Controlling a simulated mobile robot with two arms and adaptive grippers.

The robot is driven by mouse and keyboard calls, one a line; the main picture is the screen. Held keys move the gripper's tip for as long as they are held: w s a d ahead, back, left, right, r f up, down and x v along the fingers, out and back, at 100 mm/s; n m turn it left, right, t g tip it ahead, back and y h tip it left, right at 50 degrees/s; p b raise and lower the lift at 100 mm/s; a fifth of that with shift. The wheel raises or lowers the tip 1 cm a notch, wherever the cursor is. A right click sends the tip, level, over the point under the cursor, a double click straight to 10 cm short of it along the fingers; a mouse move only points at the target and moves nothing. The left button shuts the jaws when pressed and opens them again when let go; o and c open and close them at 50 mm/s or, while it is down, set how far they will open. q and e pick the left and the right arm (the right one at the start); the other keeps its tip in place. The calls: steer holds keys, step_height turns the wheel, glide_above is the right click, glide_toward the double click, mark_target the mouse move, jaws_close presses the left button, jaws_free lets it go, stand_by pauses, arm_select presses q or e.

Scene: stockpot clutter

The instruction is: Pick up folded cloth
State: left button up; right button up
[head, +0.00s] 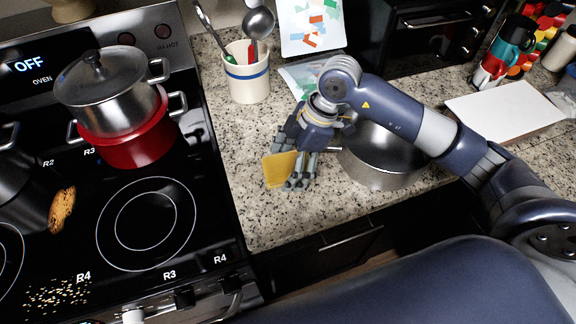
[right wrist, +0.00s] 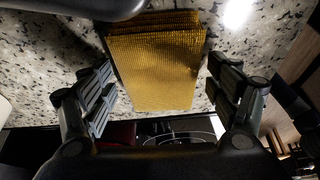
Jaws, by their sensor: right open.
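The folded cloth (head: 279,168) is yellow and lies on the speckled counter just right of the stove. In the right wrist view the cloth (right wrist: 158,62) shows a woven texture and stacked folds along one edge. My right gripper (head: 297,184) is at the cloth's right side in the head view and hides part of it. In the right wrist view the fingers of my right gripper (right wrist: 165,95) are apart, one on each side of the cloth, with gaps to it. My left gripper is not in view.
A steel pot (head: 385,160) stands close to the right of my right gripper, partly behind my arm. A utensil crock (head: 248,75) stands behind. A red pot (head: 140,145) with a steel pot (head: 112,105) on it is on the stove. A white board (head: 505,112) lies at right.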

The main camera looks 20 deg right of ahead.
steer(key=shift+f, duration=0.15)
steer(key=c, duration=0.8)
steer(key=shift+s, duration=0.15)
steer(key=c, duration=0.3)
steer(key=shift+f, duration=0.1)
steer(key=shift+c, duration=0.2)
